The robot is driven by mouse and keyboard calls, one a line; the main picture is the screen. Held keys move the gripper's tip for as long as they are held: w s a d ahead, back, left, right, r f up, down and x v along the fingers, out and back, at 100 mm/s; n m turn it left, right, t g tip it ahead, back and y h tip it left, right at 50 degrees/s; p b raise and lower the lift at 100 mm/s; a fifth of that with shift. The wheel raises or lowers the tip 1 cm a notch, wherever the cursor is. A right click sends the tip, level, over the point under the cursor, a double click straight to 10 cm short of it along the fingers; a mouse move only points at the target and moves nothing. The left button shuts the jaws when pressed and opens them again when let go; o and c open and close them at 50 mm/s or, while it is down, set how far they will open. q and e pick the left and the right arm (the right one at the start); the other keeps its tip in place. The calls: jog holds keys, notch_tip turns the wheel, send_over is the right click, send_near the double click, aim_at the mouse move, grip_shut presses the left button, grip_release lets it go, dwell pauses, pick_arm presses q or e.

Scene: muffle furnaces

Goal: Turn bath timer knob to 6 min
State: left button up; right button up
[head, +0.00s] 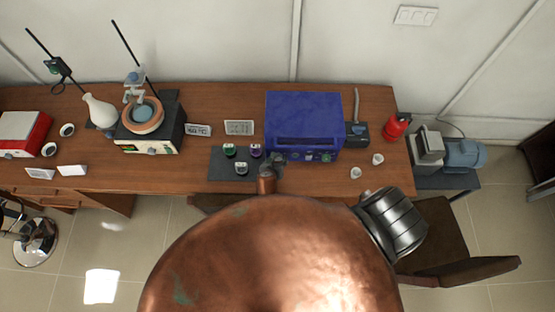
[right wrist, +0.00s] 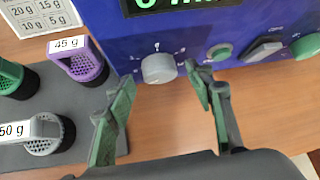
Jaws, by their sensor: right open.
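The blue bath (head: 303,118) stands on the wooden table, and its blue front panel (right wrist: 120,40) fills the top of the right wrist view. The timer knob (right wrist: 158,68) is a round grey-white knob with a white pointer mark above it, and scale marks surround it. A dark display (right wrist: 180,5) with green characters above it is cut off by the frame. My right gripper (right wrist: 161,84) is open, with one fingertip to each side of the knob and a gap to both. In the head view my right gripper (head: 271,160) is at the bath's front left corner. My left gripper is not seen.
Left of the knob, a grey mat (right wrist: 60,100) holds a purple 45 g weight (right wrist: 88,68), a grey weight (right wrist: 45,135) and a green one (right wrist: 12,82). Right of the knob are a green button (right wrist: 219,51) and a switch (right wrist: 264,50). Small white cups (head: 355,172) stand farther right.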

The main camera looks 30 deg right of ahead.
jog(key=shift+x, duration=0.8)
jog(key=shift+c, duration=0.3)
jog(key=c, duration=1.1)
